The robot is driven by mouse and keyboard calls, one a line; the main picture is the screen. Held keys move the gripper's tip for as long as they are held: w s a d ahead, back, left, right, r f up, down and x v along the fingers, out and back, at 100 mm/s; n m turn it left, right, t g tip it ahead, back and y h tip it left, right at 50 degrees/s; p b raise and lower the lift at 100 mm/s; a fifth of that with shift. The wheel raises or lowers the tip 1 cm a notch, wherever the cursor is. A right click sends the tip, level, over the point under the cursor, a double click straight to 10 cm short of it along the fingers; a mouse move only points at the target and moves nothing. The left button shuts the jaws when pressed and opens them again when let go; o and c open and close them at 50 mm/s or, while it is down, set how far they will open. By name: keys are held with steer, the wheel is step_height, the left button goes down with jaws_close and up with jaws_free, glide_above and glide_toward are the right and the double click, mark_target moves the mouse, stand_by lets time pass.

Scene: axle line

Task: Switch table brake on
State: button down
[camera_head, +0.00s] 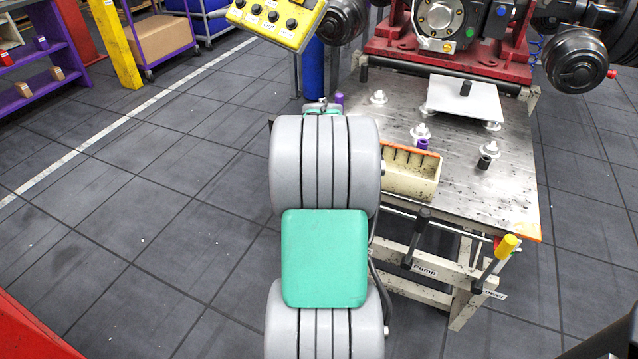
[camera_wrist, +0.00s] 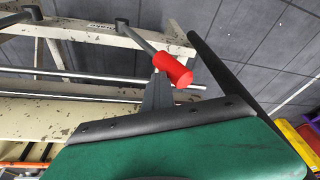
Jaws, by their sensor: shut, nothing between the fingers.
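In the wrist view, a lever with a red cylindrical handle (camera_wrist: 174,68) sticks out on a metal rod from the cream table frame (camera_wrist: 75,48). My gripper (camera_wrist: 158,84) shows there as a narrow grey finger shape beside the red handle; it is shut and empty. It looks very close to the handle, but I cannot tell if they touch. In the head view the steel table (camera_head: 505,200) stands right of my arm. My arm hides the gripper and the red lever in that view.
A black-handled lever (camera_head: 423,216) near the "Pump" label and a yellow-handled lever (camera_head: 507,246) stand at the table's front. A cream bin (camera_head: 412,187) sits at the table's left edge. A yellow control box (camera_head: 278,20) is beyond.

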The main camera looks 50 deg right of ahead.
steer(key=shift+w+a+f, duration=0.15)
steer(key=shift+w+a, duration=0.05)
steer(key=shift+w, duration=0.1)
steer(key=s+r+p, duration=0.2)
steer(key=s+r, duration=0.3)
steer(key=r, duration=0.7)
steer(key=shift+p, duration=0.3)
